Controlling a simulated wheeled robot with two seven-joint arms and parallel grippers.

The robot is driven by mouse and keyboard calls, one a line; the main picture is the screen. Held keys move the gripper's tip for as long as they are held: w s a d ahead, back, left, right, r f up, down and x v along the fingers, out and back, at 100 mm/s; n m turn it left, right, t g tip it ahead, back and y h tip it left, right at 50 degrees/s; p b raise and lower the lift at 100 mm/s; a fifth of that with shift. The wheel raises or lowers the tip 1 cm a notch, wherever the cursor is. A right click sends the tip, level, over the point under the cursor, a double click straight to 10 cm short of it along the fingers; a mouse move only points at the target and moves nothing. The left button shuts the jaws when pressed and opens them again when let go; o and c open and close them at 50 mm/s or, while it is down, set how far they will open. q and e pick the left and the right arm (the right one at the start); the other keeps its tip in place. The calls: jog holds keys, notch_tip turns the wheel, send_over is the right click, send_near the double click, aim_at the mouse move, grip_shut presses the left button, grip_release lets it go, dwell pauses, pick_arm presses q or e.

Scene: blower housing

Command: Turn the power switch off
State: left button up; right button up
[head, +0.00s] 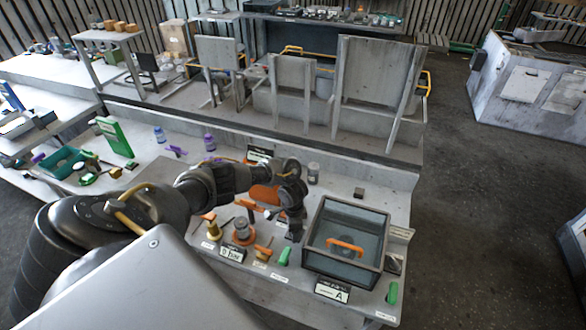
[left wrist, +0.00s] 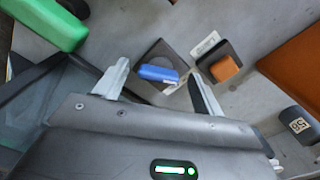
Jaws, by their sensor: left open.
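Two switches show in the left wrist view. A blue rocker (left wrist: 158,74) sits on a dark square base, and an orange rocker (left wrist: 224,69) sits on a similar base to its right. White labels lie beside them, too small to read. I cannot tell which one is the power switch. My left gripper (left wrist: 160,71) is open, its fingers apart on either side of the blue rocker in the picture; contact cannot be told. In the head view my left gripper (head: 292,233) points down at the bench and hides the switches. My right gripper is not in view.
A dark-framed glass box (head: 345,240) with an orange handle stands right of my gripper. A green handle (head: 284,256) lies in front. Gold and orange fittings (head: 239,232) stand to the left.

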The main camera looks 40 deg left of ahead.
pick_arm(q)
jog(key=shift+r, duration=0.3)
notch_tip(320, 180, up, 10)
dwell(0.8)
